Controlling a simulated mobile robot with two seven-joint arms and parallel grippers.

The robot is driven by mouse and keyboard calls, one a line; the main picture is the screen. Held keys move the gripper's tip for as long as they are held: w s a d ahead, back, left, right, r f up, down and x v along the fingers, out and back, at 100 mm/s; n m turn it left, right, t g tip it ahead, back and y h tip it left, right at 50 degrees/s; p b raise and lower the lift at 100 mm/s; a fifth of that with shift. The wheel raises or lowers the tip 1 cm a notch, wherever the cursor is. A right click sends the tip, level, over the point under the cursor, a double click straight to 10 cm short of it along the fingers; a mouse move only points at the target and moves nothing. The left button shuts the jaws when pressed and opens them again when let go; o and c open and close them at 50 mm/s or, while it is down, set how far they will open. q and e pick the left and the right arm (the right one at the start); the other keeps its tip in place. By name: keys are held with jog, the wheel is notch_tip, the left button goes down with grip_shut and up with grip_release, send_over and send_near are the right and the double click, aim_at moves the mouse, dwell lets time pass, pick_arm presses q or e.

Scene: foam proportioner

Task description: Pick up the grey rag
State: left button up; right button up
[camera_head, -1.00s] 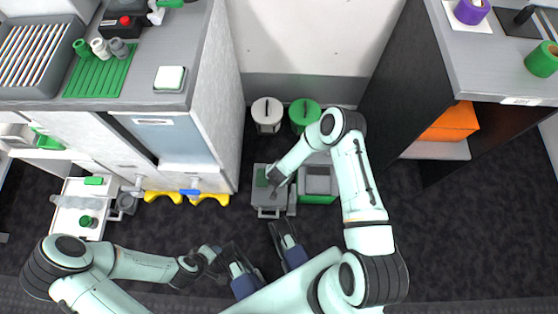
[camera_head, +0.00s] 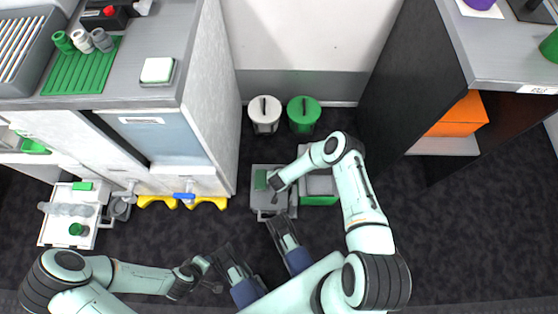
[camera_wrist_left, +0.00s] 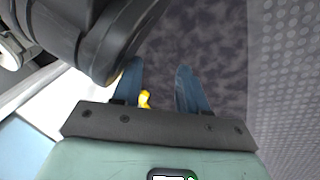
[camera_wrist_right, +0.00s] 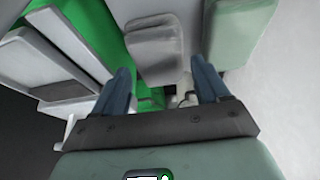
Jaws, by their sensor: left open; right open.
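I cannot make out a grey rag for certain. A grey, rounded piece (camera_wrist_right: 155,48) lies in front of a green surface in the right wrist view; whether it is cloth is unclear. My right gripper (camera_head: 274,190) is low over a grey unit (camera_head: 262,205) on the floor in the head view. In the right wrist view its blue fingers (camera_wrist_right: 164,72) are apart, with nothing visibly held. My left gripper (camera_head: 208,264) is low over the dark floor at lower left. Its fingers (camera_wrist_left: 160,75) are apart and empty in the left wrist view.
A white bin (camera_head: 265,115) and a green bin (camera_head: 303,115) stand by the back wall. A green box (camera_head: 320,200) sits beside the grey unit. Counters flank the space. A white cart (camera_head: 52,228) stands at left. Floor at lower right is clear.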

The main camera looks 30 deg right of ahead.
jog(key=shift+x, duration=0.85)
jog(key=shift+f+b, duration=0.2)
jog(key=shift+b, duration=0.25)
jog(key=c, duration=0.8)
